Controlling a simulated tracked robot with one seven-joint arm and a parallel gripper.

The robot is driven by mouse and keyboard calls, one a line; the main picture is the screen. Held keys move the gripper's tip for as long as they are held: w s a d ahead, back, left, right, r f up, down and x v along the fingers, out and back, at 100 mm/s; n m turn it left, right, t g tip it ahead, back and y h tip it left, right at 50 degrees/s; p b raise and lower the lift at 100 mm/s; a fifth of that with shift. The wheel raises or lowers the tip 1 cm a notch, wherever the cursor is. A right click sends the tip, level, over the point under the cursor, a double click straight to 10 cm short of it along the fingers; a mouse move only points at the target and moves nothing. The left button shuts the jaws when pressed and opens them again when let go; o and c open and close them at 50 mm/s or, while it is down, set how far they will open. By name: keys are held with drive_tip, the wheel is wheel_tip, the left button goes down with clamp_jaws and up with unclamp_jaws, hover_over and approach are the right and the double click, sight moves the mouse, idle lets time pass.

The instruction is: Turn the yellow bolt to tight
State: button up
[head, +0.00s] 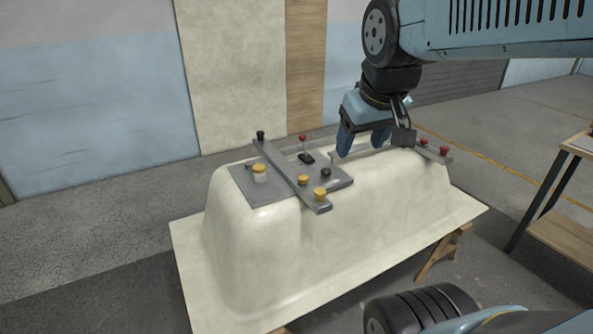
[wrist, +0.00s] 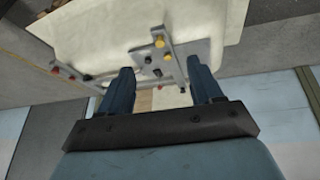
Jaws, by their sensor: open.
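Three yellow-topped pieces show in the head view on the grey plate and bar at the near left end of the upturned shell: a pale-bodied one (head: 259,172), a small one (head: 303,180) and one at the bar's near end (head: 320,193). I cannot tell which of them is the yellow bolt. Two yellow tops also show in the wrist view (wrist: 159,42) (wrist: 167,57). My gripper (head: 363,147) is open and empty, fingers pointing down, to the right of the plate and apart from the yellow pieces. Its two fingers (wrist: 160,72) show in the wrist view.
The grey plate (head: 240,180) also carries a black knob (head: 326,172) and a red-topped lever (head: 303,139). A bar with red knobs (head: 444,150) crosses the right end of the cream shell (head: 300,250). A table (head: 565,235) stands at the right.

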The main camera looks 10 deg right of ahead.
drive_tip(key=w+n+g+h, duration=0.15)
drive_tip(key=w+n, duration=0.25)
drive_tip(key=w, duration=0.7)
drive_tip(key=n+g+y, duration=0.2)
drive_tip(key=n+g, duration=0.2)
drive_tip(key=n, duration=0.8)
hover_over(303, 176)
wheel_tip(303, 176, down, 18)
drive_tip(key=r, duration=0.1)
wheel_tip(303, 176, down, 14)
drive_tip(key=shift+r, duration=0.1)
drive_tip(key=shift+c, duration=0.2)
drive_tip(key=c, duration=1)
